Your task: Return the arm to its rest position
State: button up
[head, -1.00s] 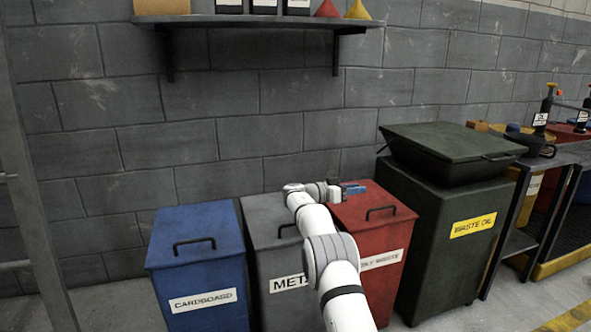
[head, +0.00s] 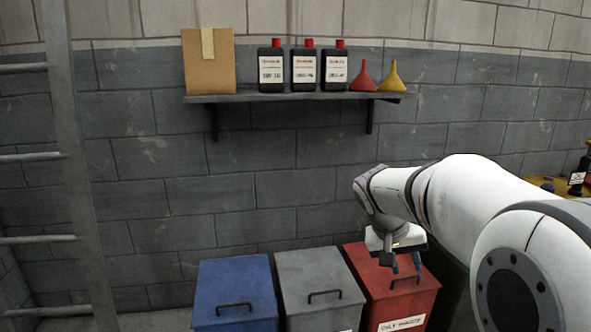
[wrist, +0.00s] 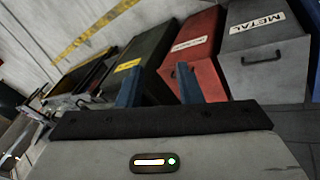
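My arm reaches in from the lower right of the head view and bends over, with my gripper (head: 405,264) hanging in front of the red bin (head: 395,288). In the wrist view my gripper (wrist: 158,84) shows two blue fingers standing apart with nothing between them. It is open and empty. The red bin also shows beyond the fingers in the wrist view (wrist: 200,30). I cannot tell the exact gap between gripper and bin.
A blue bin (head: 235,288) and a grey bin (head: 318,285) stand left of the red one, lids closed. A wall shelf (head: 300,96) holds a box, bottles and funnels. A ladder (head: 75,180) stands at left. The dark waste oil bin (wrist: 145,50) shows in the wrist view.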

jog(key=s+a+r+n+y+p, duration=0.1)
jog(key=s+a+p, duration=0.3)
jog(key=s, duration=0.6)
jog(key=s+a+r+n+y+p, duration=0.2)
jog(key=s+a+r+y+p, duration=0.1)
jog(key=s, duration=0.7)
jog(key=shift+a+t+y+p, duration=0.3)
jog(key=shift+a+y+p, duration=0.15)
jog(key=shift+p, duration=0.45)
